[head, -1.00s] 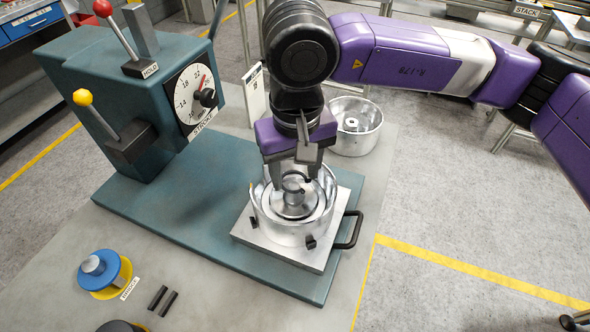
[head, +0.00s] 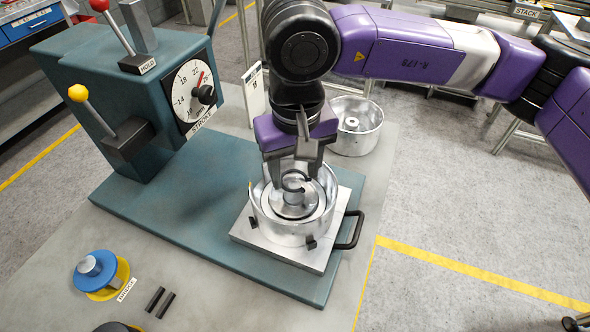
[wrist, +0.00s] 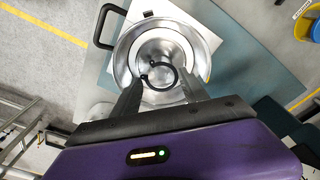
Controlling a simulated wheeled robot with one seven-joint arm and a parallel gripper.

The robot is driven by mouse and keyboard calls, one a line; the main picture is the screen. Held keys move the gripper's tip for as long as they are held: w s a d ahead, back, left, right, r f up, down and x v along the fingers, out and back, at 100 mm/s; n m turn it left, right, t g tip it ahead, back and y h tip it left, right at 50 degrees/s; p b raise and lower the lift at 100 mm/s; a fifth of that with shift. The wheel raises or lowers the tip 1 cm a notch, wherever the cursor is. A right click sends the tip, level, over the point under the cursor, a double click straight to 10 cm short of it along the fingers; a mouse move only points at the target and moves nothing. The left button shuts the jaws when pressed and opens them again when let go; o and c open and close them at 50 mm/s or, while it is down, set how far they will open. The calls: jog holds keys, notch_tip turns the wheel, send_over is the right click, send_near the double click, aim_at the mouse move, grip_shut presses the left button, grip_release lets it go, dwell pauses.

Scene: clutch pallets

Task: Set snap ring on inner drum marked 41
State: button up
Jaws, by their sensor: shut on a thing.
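My gripper (head: 296,180) is over the metal drum (head: 325,213) on the square pallet plate (head: 245,232). It is shut on the dark open snap ring (head: 291,180), which also shows in the wrist view (wrist: 159,66) between the fingertips. The ring is held over the middle of the drum, around or just above the central hub (head: 293,198); I cannot tell whether it touches. The drum and plate also show in the wrist view, the drum rim (wrist: 122,50) circling the ring. No number 41 is readable on the drum.
A teal press (head: 150,80) with a dial and levers stands at left. A second metal drum (head: 356,140) sits behind my gripper. A blue and yellow spool (head: 95,270) and two black pins (head: 160,302) lie at front left. The plate has a black handle (head: 352,230).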

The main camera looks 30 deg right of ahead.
jog(key=o, duration=1.5)
jog(key=shift+r+p, duration=1.3)
jog(key=shift+r, duration=3.25)
